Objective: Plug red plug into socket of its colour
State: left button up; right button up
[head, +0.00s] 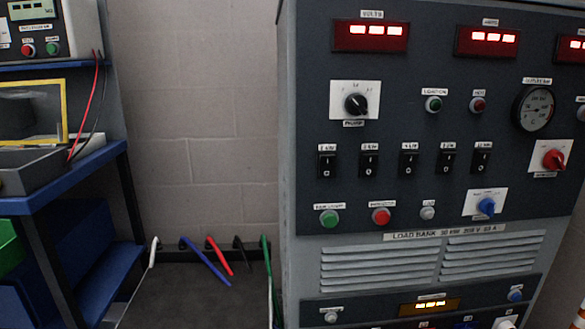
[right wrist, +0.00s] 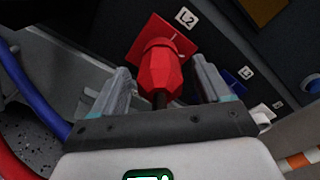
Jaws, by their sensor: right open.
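In the right wrist view, the red plug (right wrist: 157,78) stands between the jaws of my right gripper (right wrist: 160,85). The jaws are open, with one finger on each side of the plug. The plug's far end meets the red socket plate (right wrist: 185,33) marked L2, and its dark lead comes out toward my wrist. How deep the plug sits is hidden by its own body. Neither gripper shows in the head view.
A blue socket (right wrist: 232,80) is right of the red one, with a white one (right wrist: 262,113) beyond. A blue cable (right wrist: 30,95) curves at the left. In the head view the load bank (head: 440,140) fills the right, and coloured leads (head: 205,262) hang by the wall.

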jog(key=shift+s+a+r, duration=0.1)
jog(key=shift+s, duration=0.05)
jog(key=shift+s+r, duration=0.1)
jog(key=shift+s, duration=0.75)
jog(key=shift+s+d+p, duration=0.2)
jog(key=shift+s+p, duration=0.25)
jog(key=shift+s, duration=0.8)
jog(key=s+d+p, duration=0.1)
jog(key=s+p, duration=0.3)
jog(key=s, duration=1.2)
jog(key=shift+s, duration=0.2)
jog(key=shift+d, duration=0.1)
